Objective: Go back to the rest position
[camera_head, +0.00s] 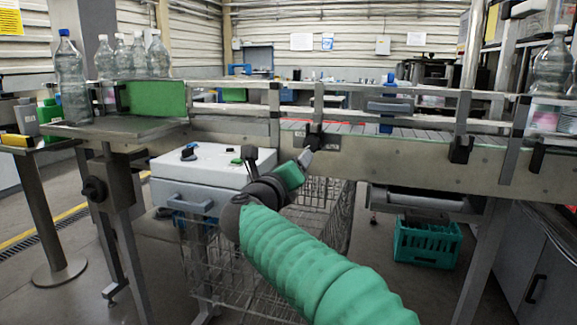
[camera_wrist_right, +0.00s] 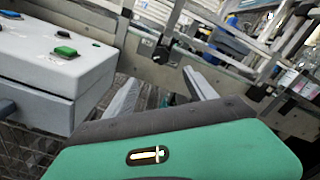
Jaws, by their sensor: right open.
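My right arm in its green sleeve comes in from the lower right of the head view. Its gripper (camera_head: 304,159) is in front of the conveyor's near side rail, just right of the white control box (camera_head: 171,169). In the right wrist view the two grey fingers of the right gripper (camera_wrist_right: 162,94) stand apart with nothing between them. The control box (camera_wrist_right: 50,80) with its green button (camera_wrist_right: 65,51) lies left of the fingers there. I cannot tell whether the fingers touch the rail. My left gripper is not in view.
The conveyor (camera_head: 400,165) with its rails and brackets crosses ahead. Bottles (camera_head: 72,80) stand at the left end, another bottle (camera_head: 552,65) at the right. A wire basket (camera_head: 325,215) is below my arm, and a teal crate (camera_head: 427,243) sits on the floor.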

